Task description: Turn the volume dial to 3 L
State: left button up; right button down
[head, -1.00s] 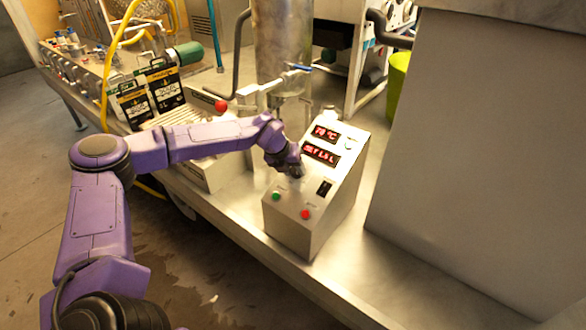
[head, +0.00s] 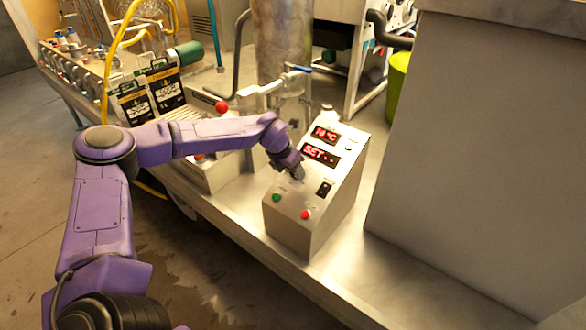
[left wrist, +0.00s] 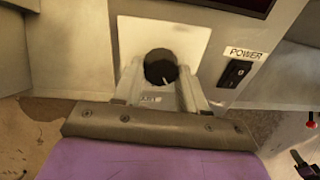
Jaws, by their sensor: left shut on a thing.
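The control box (head: 318,222) has a sloped panel with two red-lit displays. The lower display (head: 320,154) reads "SET" with a small mark after it; the upper display (head: 326,135) reads about 78 °C. My left gripper (head: 297,173) is shut on the dial, with one finger on each side in the left wrist view (left wrist: 160,82). In the head view the gripper hides the dial. My right gripper is not in view.
A POWER switch (left wrist: 235,72) sits right of the dial. A green button (head: 276,197) and a red button (head: 305,215) are low on the panel. A steel column (head: 283,50) and a valve handle (head: 300,69) stand behind. The metal deck (head: 395,275) at right is bare.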

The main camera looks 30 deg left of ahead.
pick_arm(q)
jog(key=m+p, duration=0.1)
jog(key=m, duration=0.4)
jog(key=shift+m+y, duration=0.3)
jog(key=shift+m, duration=0.1)
dwell(0.4)
jog(key=o, duration=1.1)
jog(key=shift+c, duration=0.2)
jog(key=shift+r, duration=0.1)
jog(key=b+v, duration=0.1)
jog(key=v, duration=0.9)
jog(key=shift+r+b, duration=0.2)
jog(key=shift+b, duration=0.15)
jog(key=shift+a, duration=0.1)
